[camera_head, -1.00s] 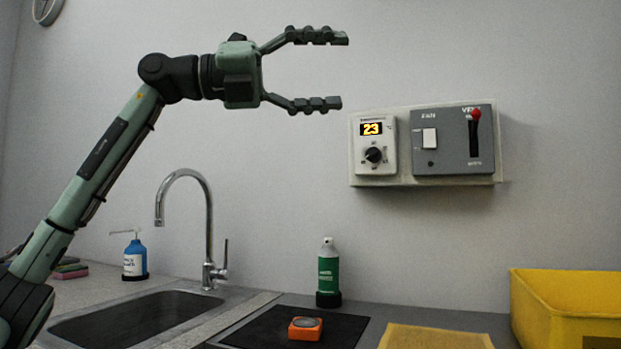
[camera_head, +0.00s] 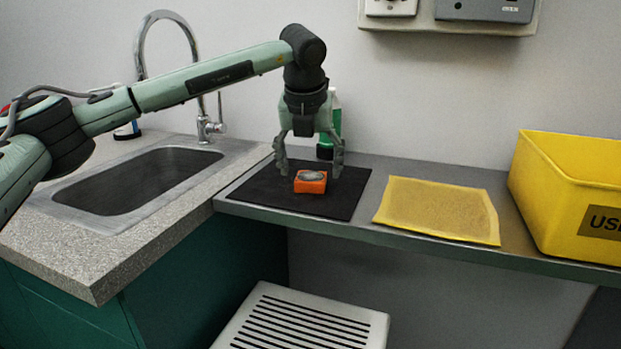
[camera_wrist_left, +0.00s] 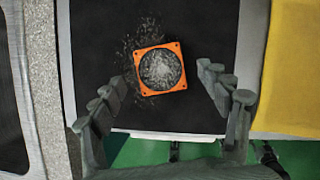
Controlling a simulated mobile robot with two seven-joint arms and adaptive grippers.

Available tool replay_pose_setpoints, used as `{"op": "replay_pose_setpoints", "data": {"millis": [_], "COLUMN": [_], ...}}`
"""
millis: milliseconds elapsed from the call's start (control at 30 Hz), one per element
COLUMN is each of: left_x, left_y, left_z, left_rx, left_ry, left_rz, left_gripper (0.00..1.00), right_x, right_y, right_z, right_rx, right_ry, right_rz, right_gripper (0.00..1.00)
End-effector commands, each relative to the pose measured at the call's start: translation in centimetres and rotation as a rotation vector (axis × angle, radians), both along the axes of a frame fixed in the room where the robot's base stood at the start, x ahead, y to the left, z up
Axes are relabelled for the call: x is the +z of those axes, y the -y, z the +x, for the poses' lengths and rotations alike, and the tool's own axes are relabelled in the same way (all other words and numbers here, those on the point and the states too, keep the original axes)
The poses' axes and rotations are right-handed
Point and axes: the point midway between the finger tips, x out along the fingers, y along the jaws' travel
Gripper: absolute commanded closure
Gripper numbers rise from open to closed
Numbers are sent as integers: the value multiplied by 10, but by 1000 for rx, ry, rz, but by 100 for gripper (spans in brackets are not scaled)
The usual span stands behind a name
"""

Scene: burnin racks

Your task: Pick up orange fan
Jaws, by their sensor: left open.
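The orange fan (camera_head: 311,185) is a small square block with a grey round centre, lying on a black mat (camera_head: 338,204) on the counter. In the left wrist view the fan (camera_wrist_left: 142,82) lies flat on the mat, with grey dusty specks around it. My left gripper (camera_head: 309,172) points down above the mat, with its two open fingers on either side of the fan. In the left wrist view the fingers (camera_wrist_left: 160,88) show clear gaps to the fan. My right gripper is not in view.
A yellow cloth (camera_head: 438,208) lies right of the mat, and a yellow bin (camera_head: 562,205) stands further right. A green bottle (camera_head: 336,118) stands behind my gripper. A sink (camera_head: 139,181) with a tall tap (camera_head: 205,125) is at left.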

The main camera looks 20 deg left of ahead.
Motion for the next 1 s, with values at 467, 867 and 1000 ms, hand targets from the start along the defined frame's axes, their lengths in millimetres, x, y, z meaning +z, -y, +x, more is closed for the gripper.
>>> {"op": "replay_pose_setpoints", "data": {"millis": [467,867,1000], "left_x": [-18,-17,-17], "left_y": [-1,-1,-1], "left_z": [8,8,8], "left_rx": [-1,-1,-1], "left_ry": [1,2,2], "left_rz": [-2,-3,-3], "left_gripper": [30,78,78], "right_x": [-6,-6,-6], "right_y": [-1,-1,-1], "right_z": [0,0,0], "right_rx": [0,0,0], "right_ry": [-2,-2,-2], "right_rz": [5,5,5], "right_gripper": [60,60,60]}}
